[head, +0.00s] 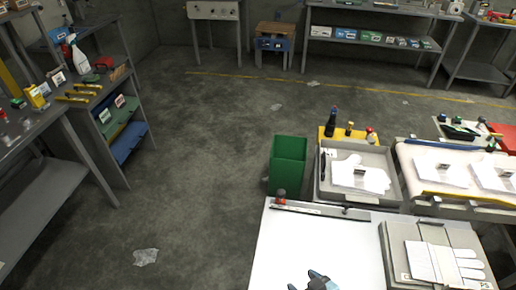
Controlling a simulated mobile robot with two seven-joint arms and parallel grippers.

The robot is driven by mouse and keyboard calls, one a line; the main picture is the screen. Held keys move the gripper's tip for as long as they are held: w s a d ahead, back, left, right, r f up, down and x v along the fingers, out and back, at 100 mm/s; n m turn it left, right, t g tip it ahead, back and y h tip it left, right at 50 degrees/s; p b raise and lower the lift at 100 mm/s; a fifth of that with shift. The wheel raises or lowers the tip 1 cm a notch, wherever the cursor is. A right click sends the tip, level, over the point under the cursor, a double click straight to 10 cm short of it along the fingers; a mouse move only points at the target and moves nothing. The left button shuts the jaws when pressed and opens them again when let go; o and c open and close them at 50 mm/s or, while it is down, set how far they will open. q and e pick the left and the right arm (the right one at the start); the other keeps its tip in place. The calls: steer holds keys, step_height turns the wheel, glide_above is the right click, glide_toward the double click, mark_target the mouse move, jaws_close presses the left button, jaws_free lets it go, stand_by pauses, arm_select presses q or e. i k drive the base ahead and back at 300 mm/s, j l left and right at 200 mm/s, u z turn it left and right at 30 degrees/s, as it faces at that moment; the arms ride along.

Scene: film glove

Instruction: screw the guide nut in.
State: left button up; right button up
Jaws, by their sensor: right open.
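My right gripper (306,280) shows at the bottom edge, over the white worktable (282,245). Only its dark and bluish finger ends are in view; it is open, with nothing seen between the fingers. A dark bar (315,210) runs along the table's back edge. A small dark and red knob (280,197) stands at the bar's left end. I cannot tell whether this knob is the guide nut; no nut is clearly recognisable at this size. My left gripper is out of view.
A grey plate with white gloves (432,262) lies at the table's right. Behind the table stand a green bin (288,160), a grey tray (384,198) with white gloves and a padded bench (430,160). Shelves (110,115) line the left. The floor at left centre is mostly clear.

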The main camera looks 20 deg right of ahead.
mark_target(347, 206)
steer(key=z, duration=1.1)
